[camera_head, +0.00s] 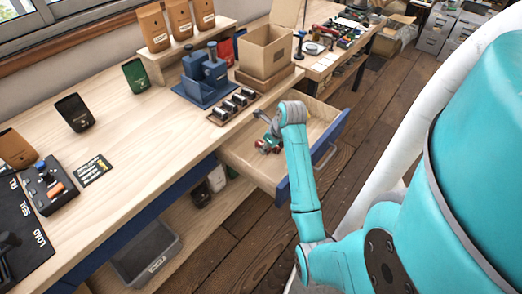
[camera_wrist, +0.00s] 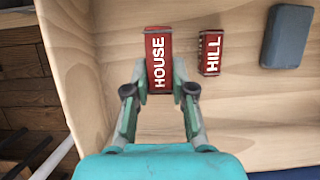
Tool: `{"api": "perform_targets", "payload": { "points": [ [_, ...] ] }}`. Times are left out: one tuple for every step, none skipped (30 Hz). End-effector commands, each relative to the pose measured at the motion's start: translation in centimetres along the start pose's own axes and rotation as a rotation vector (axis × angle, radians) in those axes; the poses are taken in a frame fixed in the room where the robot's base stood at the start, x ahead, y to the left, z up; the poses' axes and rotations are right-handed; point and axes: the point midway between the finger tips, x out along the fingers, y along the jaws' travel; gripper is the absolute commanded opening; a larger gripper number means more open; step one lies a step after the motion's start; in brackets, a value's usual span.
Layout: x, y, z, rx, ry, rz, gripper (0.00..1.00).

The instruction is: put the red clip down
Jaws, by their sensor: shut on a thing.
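The red clip (camera_wrist: 158,45), a red block-like piece lettered HOUSE, sits between the two fingers of my gripper (camera_wrist: 159,76) in the wrist view. My gripper is shut on it, one finger on each long side. The clip is over the wooden floor of the open drawer (camera_wrist: 240,112); I cannot tell whether it touches the floor. In the head view my gripper (camera_head: 270,140) reaches down into the drawer (camera_head: 240,158), and the red there is small and partly hidden.
A smaller red piece lettered HILL (camera_wrist: 210,53) lies just right of the clip, with a grey-blue block (camera_wrist: 287,36) farther right. Drawer walls bound the left side. The workbench (camera_head: 150,125) holds a blue stand (camera_head: 205,80), a cardboard box (camera_head: 265,50) and coffee bags.

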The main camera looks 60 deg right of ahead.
Motion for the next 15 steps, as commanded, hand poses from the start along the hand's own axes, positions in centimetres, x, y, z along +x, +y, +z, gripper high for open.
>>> {"api": "perform_targets", "payload": {
  "points": [
    [0.7, 0.0, -0.3, 0.001, 0.001, 0.000, 0.08],
    [1.0, 0.0, -0.5, 0.001, 0.001, 0.000, 0.08],
    [1.4, 0.0, -0.6, 0.001, 0.001, 0.001, 0.08],
    [1.6, 0.0, -0.7, 0.001, 0.001, 0.000, 0.08],
    [1.7, 0.0, -0.7, 0.000, 0.000, 0.000, 0.08],
    [1.9, 0.0, -0.8, 0.000, 0.000, 0.000, 0.08],
    [2.0, 0.0, -0.8, 0.000, 0.000, 0.000, 0.08],
    [2.2, 0.0, -0.9, 0.000, 0.000, 0.000, 0.08],
    [2.5, 0.0, -1.1, 0.000, 0.001, 0.000, 0.08],
    [2.8, 0.0, -1.2, 0.000, 0.001, 0.000, 0.08],
    [3.2, 0.1, -1.4, 0.000, 0.001, 0.000, 0.08],
    [3.7, 0.1, -1.6, 0.000, 0.002, 0.001, 0.08],
    [4.1, 0.1, -1.7, 0.000, 0.001, 0.001, 0.08],
    [4.5, 0.0, -1.9, 0.000, 0.001, 0.000, 0.08],
    [4.9, 0.1, -2.1, 0.001, 0.001, 0.001, 0.08]
  ]
}}
